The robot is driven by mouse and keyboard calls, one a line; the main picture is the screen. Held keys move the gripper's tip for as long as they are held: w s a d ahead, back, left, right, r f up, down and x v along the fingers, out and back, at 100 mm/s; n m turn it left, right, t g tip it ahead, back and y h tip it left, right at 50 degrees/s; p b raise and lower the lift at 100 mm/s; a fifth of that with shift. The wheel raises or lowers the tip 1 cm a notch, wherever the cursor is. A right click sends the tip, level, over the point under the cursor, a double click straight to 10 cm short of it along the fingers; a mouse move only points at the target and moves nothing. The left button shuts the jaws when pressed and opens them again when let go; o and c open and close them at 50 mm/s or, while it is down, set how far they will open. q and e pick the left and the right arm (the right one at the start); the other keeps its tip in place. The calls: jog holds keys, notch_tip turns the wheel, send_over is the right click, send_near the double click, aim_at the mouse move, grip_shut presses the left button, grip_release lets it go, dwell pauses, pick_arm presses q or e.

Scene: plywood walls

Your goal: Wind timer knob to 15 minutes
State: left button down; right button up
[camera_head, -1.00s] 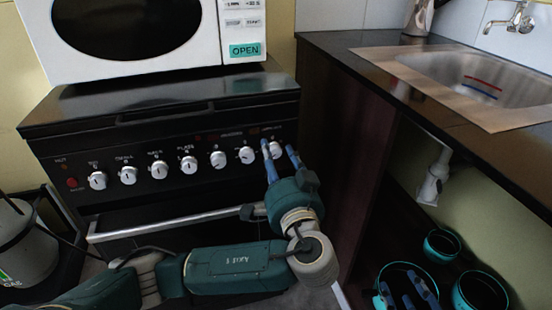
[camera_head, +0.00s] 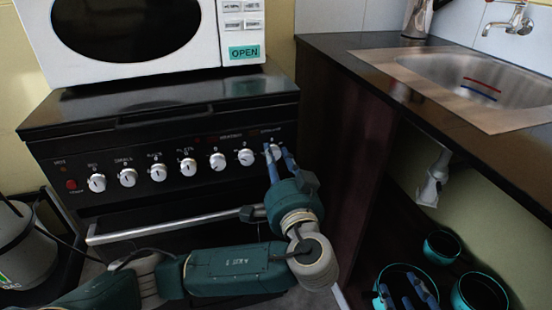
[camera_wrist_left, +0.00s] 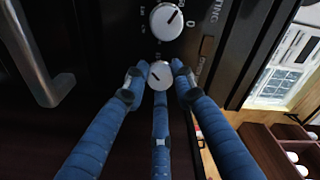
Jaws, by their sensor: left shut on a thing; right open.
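The timer knob (camera_head: 276,149) is the rightmost silver knob on the black stove's front panel. In the left wrist view, this round knob (camera_wrist_left: 160,75) sits between my blue fingertips, its dark pointer line slanted. My left gripper (camera_head: 279,155) is shut on it, with fingers at either side and a third finger below; it also shows in the left wrist view (camera_wrist_left: 160,82). In the head view the fingers partly cover the knob. My right gripper (camera_head: 408,291) is open and low at the bottom right, in front of the teal pots.
Several other silver knobs (camera_head: 188,167) line the panel. An oven handle (camera_head: 170,227) runs below, near my left forearm. A white microwave (camera_head: 240,30) stands on the stove. A dark counter with a sink (camera_head: 475,75) is at the right, with teal pots (camera_head: 442,245) beneath it.

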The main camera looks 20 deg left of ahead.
pick_arm(q)
jog(key=shift+s+f, duration=0.1)
jog(key=shift+f, duration=0.2)
dwell(0.4)
jog(key=c, duration=1.4)
grip_release()
jog(key=shift+a+r, duration=0.15)
jog(key=shift+c, duration=0.2)
jog(key=v, duration=1.2)
